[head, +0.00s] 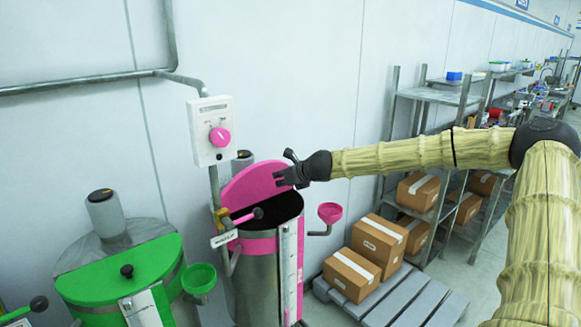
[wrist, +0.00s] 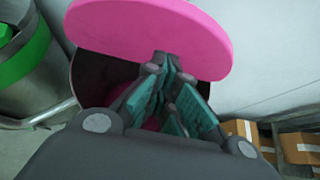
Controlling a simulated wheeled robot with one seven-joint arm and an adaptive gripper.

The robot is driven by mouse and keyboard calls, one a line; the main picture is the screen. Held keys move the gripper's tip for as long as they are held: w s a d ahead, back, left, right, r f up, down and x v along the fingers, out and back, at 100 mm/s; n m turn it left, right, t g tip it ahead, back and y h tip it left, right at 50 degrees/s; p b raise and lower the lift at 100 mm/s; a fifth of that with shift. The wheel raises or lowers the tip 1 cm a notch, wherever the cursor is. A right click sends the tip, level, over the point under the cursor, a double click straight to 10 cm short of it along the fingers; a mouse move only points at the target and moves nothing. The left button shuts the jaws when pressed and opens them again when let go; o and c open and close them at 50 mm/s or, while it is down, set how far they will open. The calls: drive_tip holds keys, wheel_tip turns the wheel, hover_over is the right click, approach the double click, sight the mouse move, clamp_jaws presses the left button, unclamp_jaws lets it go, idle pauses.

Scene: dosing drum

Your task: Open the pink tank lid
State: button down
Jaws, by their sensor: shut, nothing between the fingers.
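The pink tank is a grey metal drum with a pink band (head: 255,246). Its pink lid (head: 262,178) is swung up and stands tilted back toward the wall, with the dark opening of the drum (head: 283,205) showing in front of it. My gripper (head: 280,177) is at the lid's right side, over the opening. In the wrist view the lid (wrist: 150,30) is a broad pink disc just beyond my fingers (wrist: 172,95). The fingers are shut with nothing between them. I cannot tell whether they touch the lid.
A green-lidded drum (head: 125,272) stands to the left. A pink funnel (head: 329,213) sticks out at the tank's right. A control box with a pink knob (head: 211,131) is on the wall above. Boxes on a pallet (head: 405,297) and shelving (head: 440,95) stand to the right.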

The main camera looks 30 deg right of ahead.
drive_tip(key=s+r, duration=0.3)
drive_tip(key=r, duration=0.4)
drive_tip(key=shift+s+b, duration=0.3)
idle(0.3)
